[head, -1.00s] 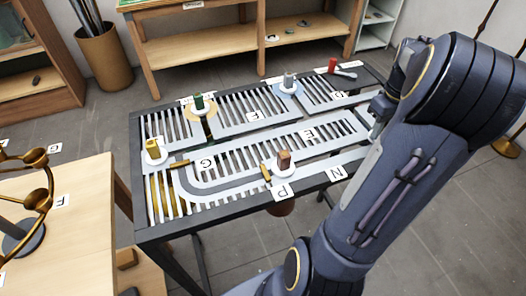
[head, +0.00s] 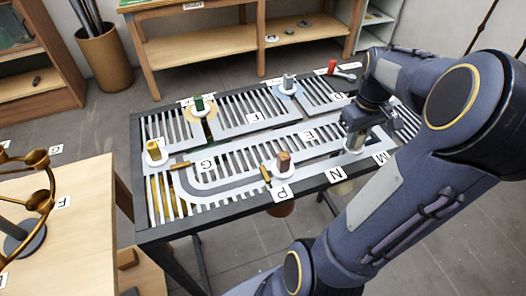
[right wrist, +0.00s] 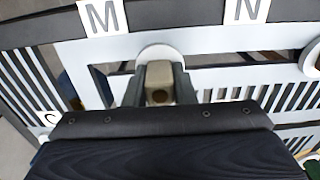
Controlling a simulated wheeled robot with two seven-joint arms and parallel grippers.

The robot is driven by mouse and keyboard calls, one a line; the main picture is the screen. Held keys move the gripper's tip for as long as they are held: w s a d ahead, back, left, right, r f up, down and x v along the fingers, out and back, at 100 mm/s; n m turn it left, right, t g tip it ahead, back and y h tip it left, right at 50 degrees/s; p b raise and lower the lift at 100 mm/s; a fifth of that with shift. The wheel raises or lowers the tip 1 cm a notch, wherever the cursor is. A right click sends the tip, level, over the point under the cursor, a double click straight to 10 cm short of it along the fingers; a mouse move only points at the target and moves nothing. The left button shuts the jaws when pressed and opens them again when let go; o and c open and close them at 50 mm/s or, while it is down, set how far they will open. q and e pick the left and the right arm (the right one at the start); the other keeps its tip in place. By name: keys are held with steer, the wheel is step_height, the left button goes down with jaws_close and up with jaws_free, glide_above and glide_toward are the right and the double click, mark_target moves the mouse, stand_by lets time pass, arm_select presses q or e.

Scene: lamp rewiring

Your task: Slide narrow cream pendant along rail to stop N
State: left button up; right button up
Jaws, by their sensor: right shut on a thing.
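The narrow cream pendant (right wrist: 160,84) shows in the right wrist view as a small cream block with a round hole, on a white round base. My right gripper (head: 354,142) is shut on it, with one finger on each side. In the head view the gripper hides most of the pendant. It stands on the pale front rail (head: 312,182) between the M label (head: 381,157) and the N label (head: 336,174). In the right wrist view, the N label (right wrist: 246,9) is to its right and the M label (right wrist: 101,16) to its left. My left gripper is out of view.
A brown block on a white disc (head: 284,159) sits on the same rail near the P label (head: 282,192). Yellow (head: 153,149), green (head: 199,103), grey (head: 288,82) and red (head: 332,66) pieces stand elsewhere on the slatted table. The rail near N looks clear.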

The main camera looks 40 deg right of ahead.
steer(key=shift+w+a+p, duration=0.1)
steer(key=shift+w+a, duration=0.2)
steer(key=shift+a, duration=0.7)
steer(key=shift+w+a+p, duration=0.1)
steer(key=shift+w+a, duration=0.2)
steer(key=shift+a, duration=0.7)
steer(key=shift+w+a+p, duration=0.1)
steer(key=shift+w+a, duration=0.2)
steer(key=shift+a, duration=0.7)
steer(key=o, duration=1)
step_height(320, 180, up, 8)
steer(key=shift+f, duration=0.1)
